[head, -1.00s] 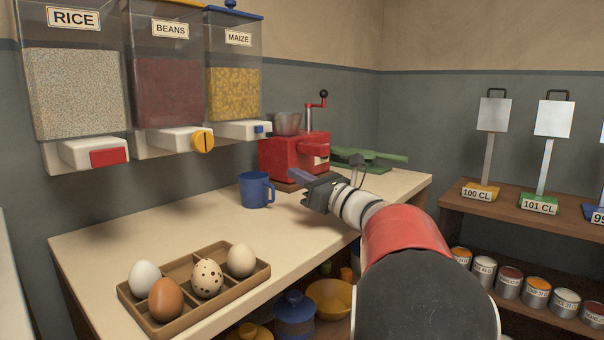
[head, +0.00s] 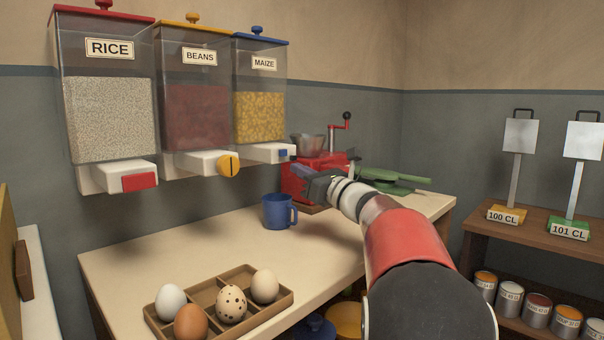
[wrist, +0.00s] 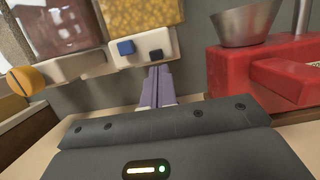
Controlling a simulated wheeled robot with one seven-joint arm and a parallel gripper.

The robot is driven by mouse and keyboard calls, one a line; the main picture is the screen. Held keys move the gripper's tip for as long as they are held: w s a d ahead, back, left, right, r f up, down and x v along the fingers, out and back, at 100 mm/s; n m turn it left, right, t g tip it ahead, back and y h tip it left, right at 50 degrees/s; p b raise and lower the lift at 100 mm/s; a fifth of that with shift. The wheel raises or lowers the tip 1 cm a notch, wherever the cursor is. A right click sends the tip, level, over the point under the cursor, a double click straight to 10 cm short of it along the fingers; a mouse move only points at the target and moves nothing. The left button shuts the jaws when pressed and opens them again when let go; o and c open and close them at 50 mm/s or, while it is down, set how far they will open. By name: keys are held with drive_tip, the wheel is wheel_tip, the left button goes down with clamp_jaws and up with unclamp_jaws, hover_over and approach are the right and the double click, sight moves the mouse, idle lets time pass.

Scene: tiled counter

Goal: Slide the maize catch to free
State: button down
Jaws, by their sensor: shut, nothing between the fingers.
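The maize dispenser (head: 260,112) hangs on the wall with yellow grain inside. Its white outlet block (head: 258,153) carries a small blue catch (head: 284,153). In the wrist view the blue catch (wrist: 126,47) sits on the left part of the block's front, with a dark square (wrist: 156,54) to its right. My gripper (head: 299,171) is shut and empty, just below the outlet block. In the wrist view my shut fingers (wrist: 157,84) point up at the block, below and right of the blue catch. I cannot tell whether the fingertips touch the block.
The rice outlet's red piece (head: 140,181) and the beans outlet's round yellow knob (head: 229,165) are to the left. A red mill (head: 299,185) stands close behind and right of my gripper. A blue mug (head: 277,212) and an egg tray (head: 287,301) stand on the counter.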

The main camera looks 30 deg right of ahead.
drive_tip(key=shift+r+p, duration=0.95)
drive_tip(key=shift+r, duration=0.45)
drive_tip(key=shift+f, duration=0.1)
drive_tip(key=s+d+f+b, duration=0.3)
drive_tip(key=s+f, duration=0.3)
drive_tip(key=s, duration=0.3)
drive_tip(key=shift+d+f+b, duration=0.15)
drive_tip(key=shift+f+b, duration=0.1)
drive_tip(key=shift+b, duration=0.45)
drive_tip(key=shift+s, duration=0.1)
